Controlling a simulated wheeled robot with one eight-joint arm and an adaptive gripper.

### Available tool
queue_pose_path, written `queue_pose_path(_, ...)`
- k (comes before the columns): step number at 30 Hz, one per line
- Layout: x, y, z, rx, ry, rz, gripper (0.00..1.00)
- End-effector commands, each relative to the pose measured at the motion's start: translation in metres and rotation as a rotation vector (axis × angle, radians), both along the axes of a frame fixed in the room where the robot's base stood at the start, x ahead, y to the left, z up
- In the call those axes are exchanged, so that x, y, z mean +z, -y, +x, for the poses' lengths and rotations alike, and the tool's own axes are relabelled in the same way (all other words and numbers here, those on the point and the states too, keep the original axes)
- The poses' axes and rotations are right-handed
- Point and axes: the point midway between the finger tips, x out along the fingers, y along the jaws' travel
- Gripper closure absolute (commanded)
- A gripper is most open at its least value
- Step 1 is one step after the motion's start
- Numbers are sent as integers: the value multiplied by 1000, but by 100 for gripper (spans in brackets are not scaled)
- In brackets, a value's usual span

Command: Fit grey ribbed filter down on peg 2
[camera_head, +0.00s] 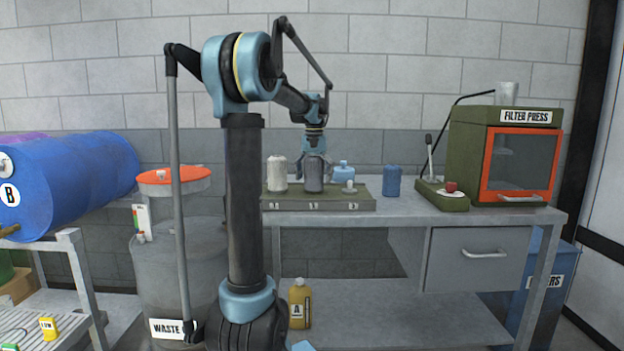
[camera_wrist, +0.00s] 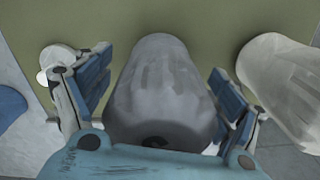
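The grey ribbed filter (camera_head: 314,175) stands upright at the middle position of the green peg rack (camera_head: 320,204), over the middle label. Its base looks level with the rack top; the peg under it is hidden. My gripper (camera_head: 314,158) is above it, pointing down. In the wrist view the grey filter (camera_wrist: 160,85) lies between the two spread fingers of my gripper (camera_wrist: 165,90), with a gap showing at the left finger and a narrower one at the right.
A white filter (camera_head: 277,173) stands on the rack's left position, close to my gripper. A bare pale peg (camera_head: 349,187) is at the right. The filter press (camera_head: 515,155) is further right.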

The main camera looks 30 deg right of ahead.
Motion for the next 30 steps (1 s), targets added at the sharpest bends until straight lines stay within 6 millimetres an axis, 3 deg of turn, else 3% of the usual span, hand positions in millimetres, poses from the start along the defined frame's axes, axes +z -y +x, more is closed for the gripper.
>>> queue_pose_path(11,9,0,0,0,0,0,14)
queue_pose_path(24,84,0,1,0,-1,-1,14)
queue_pose_path(30,109,0,1,0,-1,0,14)
